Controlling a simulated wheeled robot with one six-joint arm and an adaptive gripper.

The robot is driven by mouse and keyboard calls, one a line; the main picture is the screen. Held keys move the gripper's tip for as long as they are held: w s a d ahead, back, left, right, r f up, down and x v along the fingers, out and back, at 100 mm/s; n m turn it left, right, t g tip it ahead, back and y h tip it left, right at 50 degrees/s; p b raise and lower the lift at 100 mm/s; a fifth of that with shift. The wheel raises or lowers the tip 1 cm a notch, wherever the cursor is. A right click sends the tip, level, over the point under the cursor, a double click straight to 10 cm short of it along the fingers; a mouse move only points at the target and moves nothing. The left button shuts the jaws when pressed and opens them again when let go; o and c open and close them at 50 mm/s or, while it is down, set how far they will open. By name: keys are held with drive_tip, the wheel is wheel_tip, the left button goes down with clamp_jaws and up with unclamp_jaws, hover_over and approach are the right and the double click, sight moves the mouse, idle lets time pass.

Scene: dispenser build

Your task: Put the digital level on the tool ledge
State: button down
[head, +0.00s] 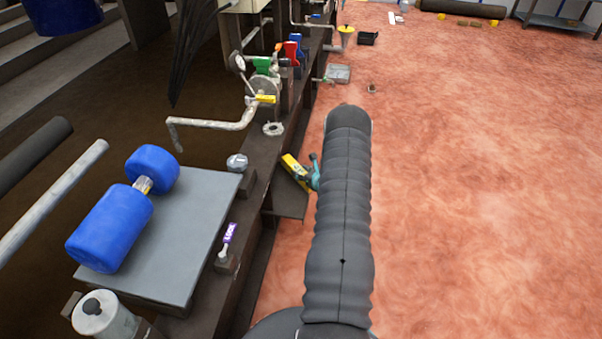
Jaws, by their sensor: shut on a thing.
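The yellow digital level (294,167) shows left of my dark arm, near the middle of the head view. My gripper (310,176), with teal parts, is shut on its right end; the arm hides much of the gripper. The level is tilted, its far end pointing up and left. The tool ledge (290,203), a dark flat shelf, sticks out from the side of the dark bench just below the level in the picture. I cannot tell whether the level touches the ledge or is held above it.
A grey plate (188,218) with a blue roller (110,228) lies on the bench at left. A purple-labelled lock (227,240) stands beside it. A bent pipe (210,124), a valve and coloured tools line the bench further back. The reddish floor (470,200) at right is mostly clear.

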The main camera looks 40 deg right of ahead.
drive_tip(key=c, duration=0.7)
unclamp_jaws()
drive_tip(key=shift+o, duration=0.2)
drive_tip(key=shift+s+r+p, duration=0.15)
drive_tip(key=shift+r+p, duration=0.05)
drive_tip(key=shift+p, duration=0.1)
drive_tip(key=v, duration=1.1)
drive_tip(key=shift+s+p, duration=0.3)
drive_tip(key=shift+s, duration=0.05)
